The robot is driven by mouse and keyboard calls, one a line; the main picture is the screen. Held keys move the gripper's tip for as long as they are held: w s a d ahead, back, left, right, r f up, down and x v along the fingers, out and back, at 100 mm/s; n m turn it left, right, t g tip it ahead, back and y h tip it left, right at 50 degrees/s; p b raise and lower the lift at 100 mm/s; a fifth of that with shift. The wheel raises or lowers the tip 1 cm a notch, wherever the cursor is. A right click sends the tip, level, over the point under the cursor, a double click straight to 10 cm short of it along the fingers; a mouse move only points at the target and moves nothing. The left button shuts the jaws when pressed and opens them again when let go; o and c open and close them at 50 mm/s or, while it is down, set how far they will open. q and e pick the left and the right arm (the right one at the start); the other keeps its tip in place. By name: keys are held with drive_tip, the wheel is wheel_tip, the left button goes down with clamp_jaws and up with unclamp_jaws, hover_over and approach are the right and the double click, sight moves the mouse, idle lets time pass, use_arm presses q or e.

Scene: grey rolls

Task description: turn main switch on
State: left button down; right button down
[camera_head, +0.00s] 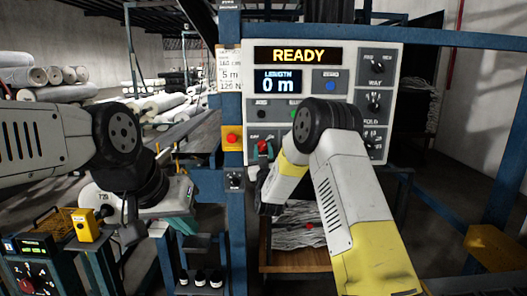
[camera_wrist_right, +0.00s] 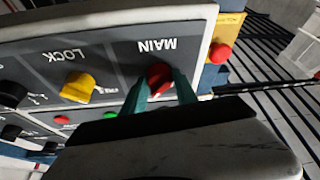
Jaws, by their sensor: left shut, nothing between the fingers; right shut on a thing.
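The main switch is a red knob (camera_wrist_right: 160,75) on the grey control panel, under the label MAIN, which is upside down in the right wrist view. In the head view the red knob (camera_head: 264,146) is at the panel's lower left. My right gripper (camera_wrist_right: 159,84) is shut on it, one teal finger at each side. It also shows in the head view (camera_head: 262,156). The knob's exact angle is hard to read. My left gripper (camera_head: 131,235) hangs at the lower left, away from the panel, shut and empty; its fingertips are hard to make out.
The panel's display (camera_head: 292,55) reads READY, with a length of 0 m. A yellow lock knob (camera_wrist_right: 78,86) is beside the main switch. A red button on a yellow box (camera_head: 233,138) is on the blue post. Grey rolls (camera_head: 60,76) lie at the back left.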

drive_tip(key=shift+f+m+h, duration=0.1)
drive_tip(key=shift+m+h, duration=0.7)
drive_tip(key=shift+m, duration=0.5)
drive_tip(key=shift+a, duration=0.1)
drive_tip(key=c, duration=1)
unclamp_jaws()
drive_tip(key=shift+o, duration=0.2)
drive_tip(key=v, duration=0.7)
drive_tip(key=shift+s, duration=0.35)
drive_tip(key=shift+f, duration=0.15)
